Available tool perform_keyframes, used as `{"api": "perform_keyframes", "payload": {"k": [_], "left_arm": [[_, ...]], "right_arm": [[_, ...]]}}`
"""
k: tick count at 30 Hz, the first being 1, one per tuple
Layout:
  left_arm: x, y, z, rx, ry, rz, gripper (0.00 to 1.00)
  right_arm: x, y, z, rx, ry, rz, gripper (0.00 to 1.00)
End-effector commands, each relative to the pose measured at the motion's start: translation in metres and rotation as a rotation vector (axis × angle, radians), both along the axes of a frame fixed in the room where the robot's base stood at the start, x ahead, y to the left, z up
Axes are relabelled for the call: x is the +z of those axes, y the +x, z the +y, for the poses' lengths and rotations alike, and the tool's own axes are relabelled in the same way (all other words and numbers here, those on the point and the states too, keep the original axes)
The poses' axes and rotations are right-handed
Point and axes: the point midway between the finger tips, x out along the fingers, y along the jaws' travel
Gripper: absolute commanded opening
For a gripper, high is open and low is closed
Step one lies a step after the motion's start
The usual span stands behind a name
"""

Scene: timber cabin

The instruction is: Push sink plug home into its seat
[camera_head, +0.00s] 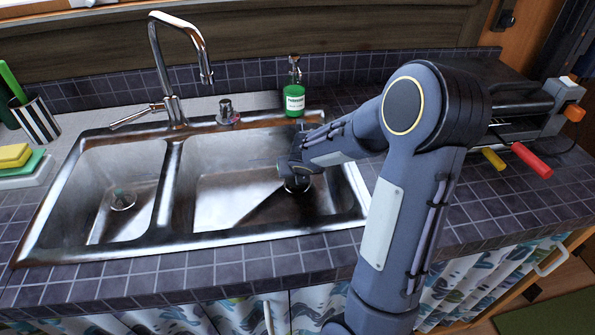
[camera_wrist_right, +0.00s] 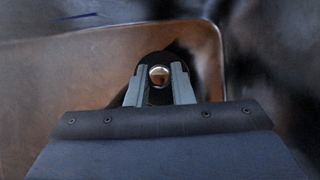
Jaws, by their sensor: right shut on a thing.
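The steel double sink (camera_head: 170,238) is set in the tiled counter. My right arm reaches down into its right basin (camera_head: 225,195). My right gripper (camera_wrist_right: 159,88) is shut on the sink plug (camera_wrist_right: 159,72), a dark round piece with a shiny metal knob between the fingertips. In the head view the plug (camera_head: 297,186) shows only as a small dark shape low in the right basin, mostly hidden by my wrist. The seat beneath it is hidden, so I cannot tell how deep the plug sits. My left gripper is not in view.
A chrome tap (camera_head: 170,75) stands behind the sink, with a green soap bottle (camera_head: 294,95) at the back rim. The left basin is empty and shows its drain (camera_head: 122,200). Sponges (camera_head: 20,160) lie at left; a grey appliance (camera_head: 510,100) is at right.

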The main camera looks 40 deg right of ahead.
Motion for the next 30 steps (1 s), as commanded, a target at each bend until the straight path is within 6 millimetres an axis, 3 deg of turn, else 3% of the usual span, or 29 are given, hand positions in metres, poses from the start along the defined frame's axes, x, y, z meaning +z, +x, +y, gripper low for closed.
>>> {"api": "perform_keyframes", "payload": {"k": [22, 23, 28, 30], "left_arm": [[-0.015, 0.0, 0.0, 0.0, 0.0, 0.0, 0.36], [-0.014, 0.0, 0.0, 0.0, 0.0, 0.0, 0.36], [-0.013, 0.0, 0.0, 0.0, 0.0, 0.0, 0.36], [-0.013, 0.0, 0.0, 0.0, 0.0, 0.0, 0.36]], "right_arm": [[-0.017, 0.0, 0.0, 0.001, 0.0, 0.001, 0.0], [-0.016, 0.0, 0.0, 0.001, 0.0, 0.001, 0.22], [-0.016, 0.0, 0.0, 0.0, 0.0, 0.001, 0.44], [-0.016, 0.0, 0.0, 0.0, 0.0, 0.001, 0.46]]}}
